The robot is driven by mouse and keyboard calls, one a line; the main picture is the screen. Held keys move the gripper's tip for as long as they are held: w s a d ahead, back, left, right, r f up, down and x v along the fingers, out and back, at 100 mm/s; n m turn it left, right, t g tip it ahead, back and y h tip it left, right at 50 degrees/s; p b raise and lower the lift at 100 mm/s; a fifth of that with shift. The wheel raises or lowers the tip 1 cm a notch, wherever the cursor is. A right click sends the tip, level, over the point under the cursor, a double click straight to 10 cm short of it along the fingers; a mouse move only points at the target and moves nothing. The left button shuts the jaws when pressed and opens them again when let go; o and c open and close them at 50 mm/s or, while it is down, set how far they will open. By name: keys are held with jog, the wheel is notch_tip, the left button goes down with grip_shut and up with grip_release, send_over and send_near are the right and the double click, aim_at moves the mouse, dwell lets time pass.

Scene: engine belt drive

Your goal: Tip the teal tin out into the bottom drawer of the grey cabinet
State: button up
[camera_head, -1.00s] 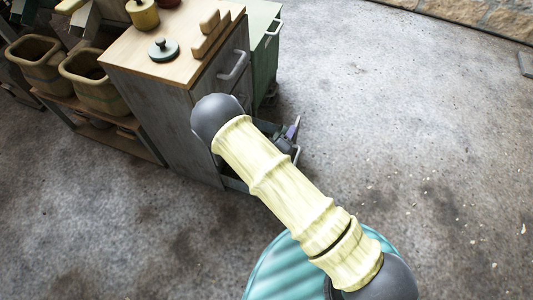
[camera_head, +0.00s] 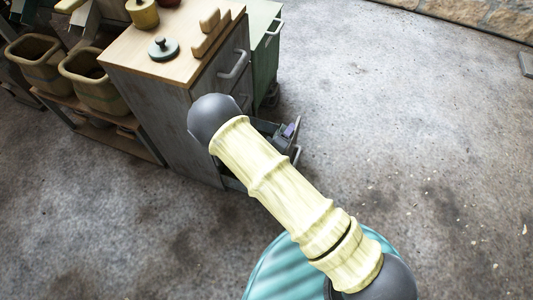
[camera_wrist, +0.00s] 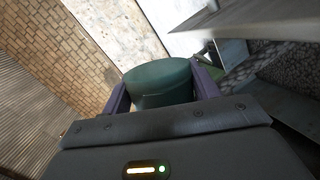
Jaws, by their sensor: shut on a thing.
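The grey cabinet (camera_head: 165,120) stands at the upper left in the head view, with a wooden top. Its bottom drawer (camera_head: 297,156) is pulled out, mostly hidden behind my arm. In the wrist view, my gripper (camera_wrist: 162,92) is shut on the teal tin (camera_wrist: 158,84), a dark green-teal round body between two purple fingers. The tin's opening and contents cannot be seen. In the head view, a purple finger (camera_head: 290,130) shows over the drawer area; the tin is hidden there.
A yellow pot (camera_head: 143,14), a teal lid (camera_head: 163,49) and a wooden rack (camera_head: 212,36) are on the cabinet top. A green cabinet (camera_head: 263,45) stands behind. Bins (camera_head: 95,85) sit on a low shelf at left. The floor at right is clear.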

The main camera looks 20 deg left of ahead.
jog(key=shift+s+r, duration=0.1)
jog(key=shift+a, duration=0.1)
jog(key=shift+a+f+n, duration=0.2)
jog(key=shift+f+n, duration=0.1)
jog(key=shift+a+f+n+h+b, duration=0.2)
jog(key=shift+a+f+n+b, duration=0.1)
jog(key=shift+f+b, duration=0.15)
jog(key=shift+a+f+n+h+b, duration=0.25)
jog(key=shift+f+b, duration=0.1)
jog(key=shift+f, duration=0.15)
jog(key=shift+r+n+p, duration=0.2)
jog(key=shift+n+p, duration=0.1)
jog(key=shift+n, duration=0.05)
dwell(0.7)
jog(key=shift+a+r+n, duration=0.1)
jog(key=shift+a+n, duration=0.15)
jog(key=shift+n, duration=0.05)
jog(key=shift+w+h, duration=0.25)
jog(key=shift+h, duration=0.1)
